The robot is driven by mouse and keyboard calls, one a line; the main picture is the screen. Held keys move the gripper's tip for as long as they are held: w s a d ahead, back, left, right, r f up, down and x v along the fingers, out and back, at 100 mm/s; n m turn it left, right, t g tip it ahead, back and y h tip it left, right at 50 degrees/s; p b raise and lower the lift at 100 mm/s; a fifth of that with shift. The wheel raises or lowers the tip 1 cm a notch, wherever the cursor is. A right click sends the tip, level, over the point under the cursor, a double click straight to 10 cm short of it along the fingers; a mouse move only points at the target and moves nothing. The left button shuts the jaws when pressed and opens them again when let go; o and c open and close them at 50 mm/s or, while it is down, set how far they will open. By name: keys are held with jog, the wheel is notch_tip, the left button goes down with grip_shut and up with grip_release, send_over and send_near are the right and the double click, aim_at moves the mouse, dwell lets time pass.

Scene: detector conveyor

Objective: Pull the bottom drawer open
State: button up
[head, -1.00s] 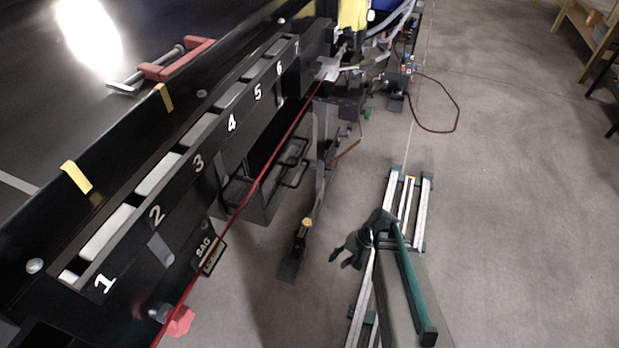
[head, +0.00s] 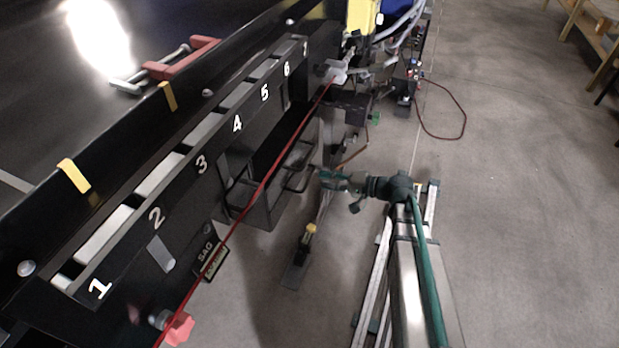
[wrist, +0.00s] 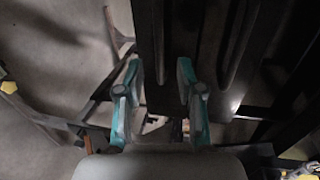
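The dark grey drawer unit (head: 262,207) hangs under the black conveyor side. Two dark handles show on its right-hand face, and the lower handle (head: 298,183) is on the bottom drawer. How far each drawer stands out is hard to tell. My gripper (head: 324,178) is just right of the lower handle, pointing left at the drawer face, with a small apparent gap. In the wrist view my gripper's two teal fingers (wrist: 160,100) are spread apart. A dark panel with long ridges (wrist: 170,50) lies beyond them. I see nothing clearly held between the fingers.
A red cord (head: 262,190) runs along the conveyor in front of the drawer unit. A dark post with a yellow-topped foot (head: 300,255) stands below my gripper. A red clamp (head: 182,58) lies on the conveyor. The floor (head: 530,200) on the right is clear.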

aim_at(309, 177)
jog(key=x, duration=0.6)
jog(key=shift+a+p, duration=0.2)
jog(key=shift+p, duration=0.1)
grip_shut()
